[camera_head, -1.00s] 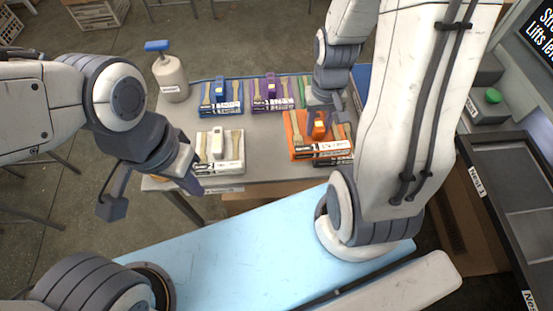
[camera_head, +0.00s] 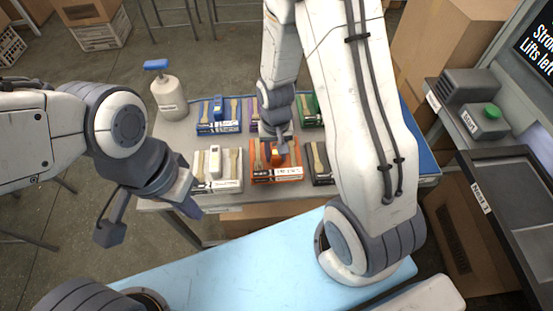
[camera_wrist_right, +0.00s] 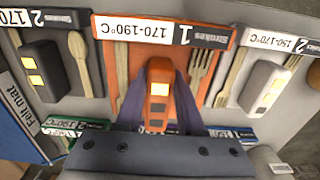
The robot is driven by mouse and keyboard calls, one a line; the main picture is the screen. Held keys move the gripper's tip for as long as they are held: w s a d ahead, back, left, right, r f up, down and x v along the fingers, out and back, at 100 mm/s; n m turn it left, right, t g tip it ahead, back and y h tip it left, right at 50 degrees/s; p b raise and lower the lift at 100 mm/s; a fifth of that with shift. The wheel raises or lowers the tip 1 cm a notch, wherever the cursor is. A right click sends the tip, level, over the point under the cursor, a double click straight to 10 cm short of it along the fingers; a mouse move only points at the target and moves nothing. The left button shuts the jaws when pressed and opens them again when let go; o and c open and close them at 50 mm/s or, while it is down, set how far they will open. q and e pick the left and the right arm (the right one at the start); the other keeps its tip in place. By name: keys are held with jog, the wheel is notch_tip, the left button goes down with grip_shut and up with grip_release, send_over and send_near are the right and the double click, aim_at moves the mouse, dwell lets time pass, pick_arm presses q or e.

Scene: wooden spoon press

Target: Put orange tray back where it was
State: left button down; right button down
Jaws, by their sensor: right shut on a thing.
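The orange tray (camera_head: 275,175) is in the front row of the table, between the white tray (camera_head: 217,178) and the dark tray (camera_head: 320,165). My right gripper (camera_head: 279,143) is above it, shut on its orange block. I cannot tell whether the tray touches the table. My left gripper (camera_head: 186,197) hangs at the table's front left corner, away from the trays; its jaw opening is unclear.
Blue (camera_head: 218,115), purple and green (camera_head: 313,108) trays form the back row; my right arm partly hides the purple one. A pump bottle (camera_head: 169,97) stands at the left. A machine with a green button (camera_head: 492,112) is at the right.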

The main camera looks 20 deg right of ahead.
aim_at(276, 161)
jog(key=shift+f, duration=1.65)
jog(key=shift+f, duration=0.15)
jog(key=c, duration=0.5)
grip_release()
